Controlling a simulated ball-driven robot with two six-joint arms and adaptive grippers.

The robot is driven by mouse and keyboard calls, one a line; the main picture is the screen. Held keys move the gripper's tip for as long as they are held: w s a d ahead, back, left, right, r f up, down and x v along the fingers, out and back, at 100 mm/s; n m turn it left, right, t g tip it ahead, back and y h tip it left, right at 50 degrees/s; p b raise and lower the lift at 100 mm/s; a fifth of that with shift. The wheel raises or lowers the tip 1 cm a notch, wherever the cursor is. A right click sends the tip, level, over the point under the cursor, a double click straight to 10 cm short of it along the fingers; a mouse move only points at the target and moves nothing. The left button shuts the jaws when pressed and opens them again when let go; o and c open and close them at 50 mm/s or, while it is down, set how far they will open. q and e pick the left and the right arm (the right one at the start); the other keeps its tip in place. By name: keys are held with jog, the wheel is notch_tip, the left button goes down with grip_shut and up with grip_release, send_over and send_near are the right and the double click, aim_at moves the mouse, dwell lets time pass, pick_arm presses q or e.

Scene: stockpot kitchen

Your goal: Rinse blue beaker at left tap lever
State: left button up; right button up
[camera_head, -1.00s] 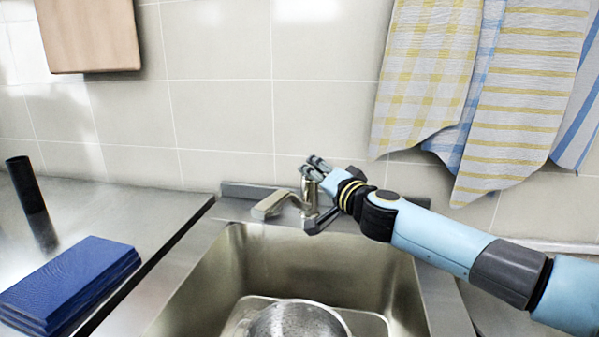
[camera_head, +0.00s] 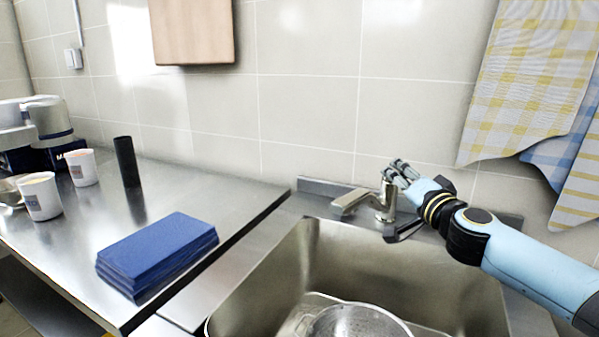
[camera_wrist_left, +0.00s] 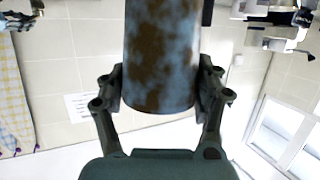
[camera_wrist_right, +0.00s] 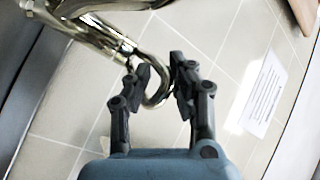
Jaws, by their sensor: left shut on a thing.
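In the left wrist view my left gripper (camera_wrist_left: 160,92) is shut on the blue beaker (camera_wrist_left: 162,45), whose blue side is covered in brown stains. The fingers press on both sides, and its far end is cut off by the frame. Neither shows in the head view. The chrome tap (camera_head: 387,207) stands behind the sink, spout pointing left. My right gripper (camera_head: 402,172) is at the top of the tap. In the right wrist view the right gripper (camera_wrist_right: 158,85) is open, with a curved chrome tap part, seemingly the lever (camera_wrist_right: 158,93), between its fingers.
The steel sink (camera_head: 330,260) holds a metal pot (camera_head: 355,325). On the left counter (camera_head: 215,195) lie stacked blue cloths (camera_head: 160,255), near a black cylinder (camera_head: 127,162) and white cups (camera_head: 40,197). Checked towels (camera_head: 530,80) hang at the right.

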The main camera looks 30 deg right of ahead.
jog(key=o, duration=0.6)
jog(key=shift+d, duration=0.1)
jog(key=v, duration=1.2)
